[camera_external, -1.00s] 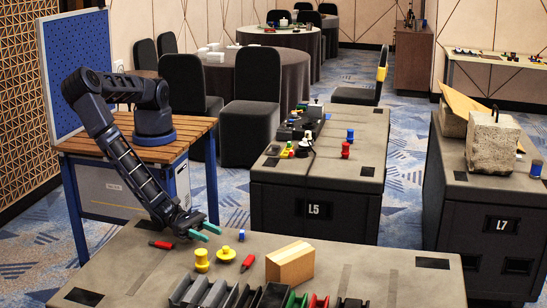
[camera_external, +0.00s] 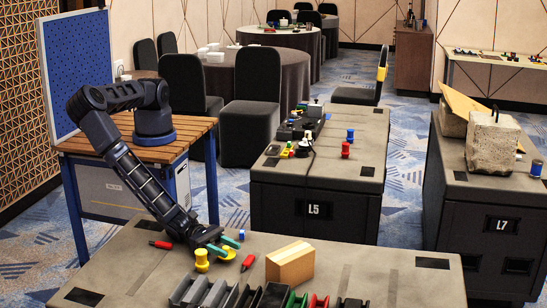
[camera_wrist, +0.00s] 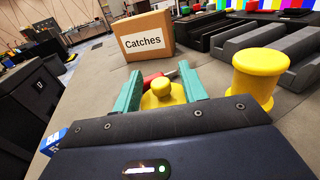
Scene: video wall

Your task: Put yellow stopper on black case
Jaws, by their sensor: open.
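A small yellow stopper (camera_external: 228,255) with a round knob stands on the grey worktop. In the wrist view the stopper (camera_wrist: 163,97) is between my two teal fingers, knob toward the camera. My gripper (camera_external: 226,246) is open around it, low over the worktop; I cannot tell whether either finger touches it. In the wrist view my gripper (camera_wrist: 160,68) shows a gap beside the stopper. A taller yellow spool (camera_external: 202,260) stands close by and shows to the right in the wrist view (camera_wrist: 260,82). A black case marked L5 (camera_external: 313,212) stands beyond; I cannot tell if it is the case meant.
A cardboard box (camera_external: 290,264) labelled Catches (camera_wrist: 148,38) stands to the right. Red items lie nearby, one (camera_external: 248,263) just beyond the stopper, another (camera_external: 161,244) left. Grey and black trays (camera_external: 268,298) line the front.

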